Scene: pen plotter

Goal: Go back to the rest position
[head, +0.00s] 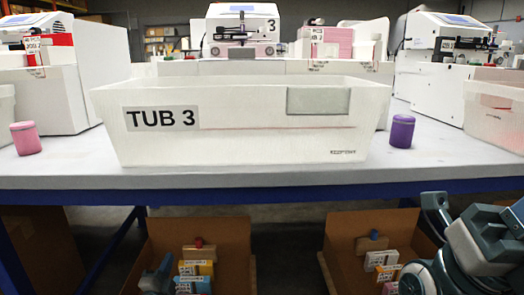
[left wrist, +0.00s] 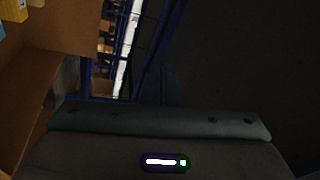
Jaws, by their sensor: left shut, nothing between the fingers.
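My left gripper (head: 155,280) is at the bottom left of the head view, low in front of the table and beside the left cardboard box. It is shut and empty. In the left wrist view a dark teal bar of my left gripper (left wrist: 160,122) spans the lower part. My right arm comes in at the bottom right of the head view, beside the right cardboard box. Its fingertips cannot be made out.
A white tub (head: 240,140) labelled TUB 3 stands on the table (head: 70,180), between a pink canister (head: 26,138) and a purple canister (head: 401,131). Plotters stand behind. The left box (head: 228,240) and right box (head: 345,245) hold small labelled packs.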

